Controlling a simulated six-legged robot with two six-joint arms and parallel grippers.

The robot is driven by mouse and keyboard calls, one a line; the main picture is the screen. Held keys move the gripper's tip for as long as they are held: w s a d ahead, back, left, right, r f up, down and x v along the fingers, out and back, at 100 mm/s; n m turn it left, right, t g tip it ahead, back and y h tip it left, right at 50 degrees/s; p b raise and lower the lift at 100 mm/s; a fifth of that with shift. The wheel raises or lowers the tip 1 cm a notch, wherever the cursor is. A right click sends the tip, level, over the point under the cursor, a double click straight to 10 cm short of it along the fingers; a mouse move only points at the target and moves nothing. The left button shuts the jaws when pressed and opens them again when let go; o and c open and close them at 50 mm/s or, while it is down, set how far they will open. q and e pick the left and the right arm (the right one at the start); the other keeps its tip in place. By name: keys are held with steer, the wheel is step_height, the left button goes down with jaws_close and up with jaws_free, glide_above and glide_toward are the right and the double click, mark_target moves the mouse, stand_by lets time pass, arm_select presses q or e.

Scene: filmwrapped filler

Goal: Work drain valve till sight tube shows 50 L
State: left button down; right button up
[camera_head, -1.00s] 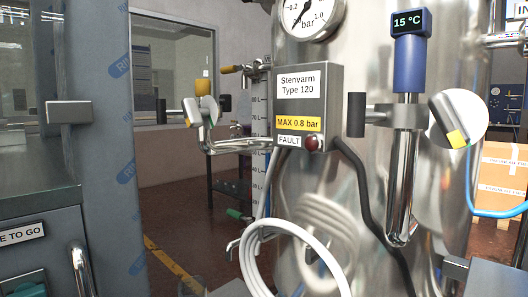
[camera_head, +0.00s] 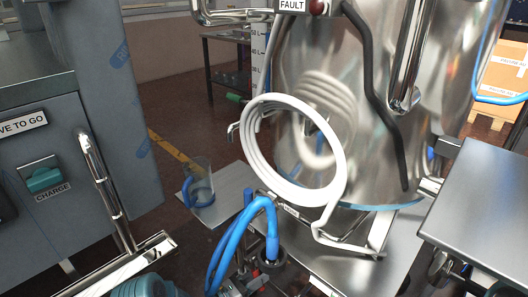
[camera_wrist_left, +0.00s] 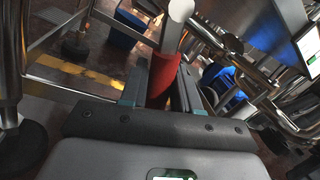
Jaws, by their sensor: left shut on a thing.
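In the left wrist view, my left gripper (camera_wrist_left: 161,88) is shut on a red handle (camera_wrist_left: 165,76) with a pale rounded end above it. I cannot tell for sure that this is the drain valve's handle, as its lower part is hidden between the fingers. In the head view, the sight tube with its litre scale (camera_head: 258,62) stands at the left of the shiny steel tank (camera_head: 300,110). My right gripper is not in view.
A coiled white hose (camera_head: 257,150) hangs in front of the tank. Blue hoses (camera_head: 237,235) bend down below it. A clear jug (camera_head: 201,180) stands on a metal plate (camera_head: 226,190). A grey cabinet (camera_head: 80,190) is at left, a steel table (camera_head: 485,205) at right.

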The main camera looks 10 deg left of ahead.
arm_select(q)
steer(key=shift+w+a+f+m+g+p, duration=0.15)
steer(key=shift+w+a+m, duration=0.15)
steer(key=shift+m, duration=0.45)
steer(key=shift+w+a+f+m+g+p, duration=0.15)
steer(key=shift+a+m, duration=0.25)
steer(key=shift+m, duration=0.4)
steer(key=shift+w+a+m+g+p, duration=0.1)
steer(key=shift+w+a+m, duration=0.2)
steer(key=shift+m, duration=0.45)
steer(key=c, duration=1)
jaws_free()
steer(key=shift+a, duration=0.1)
steer(key=shift+o, duration=0.2)
steer(key=shift+s+a, duration=0.1)
steer(key=p+v, duration=0.4)
steer(key=v, duration=1.2)
steer(key=shift+r, duration=0.15)
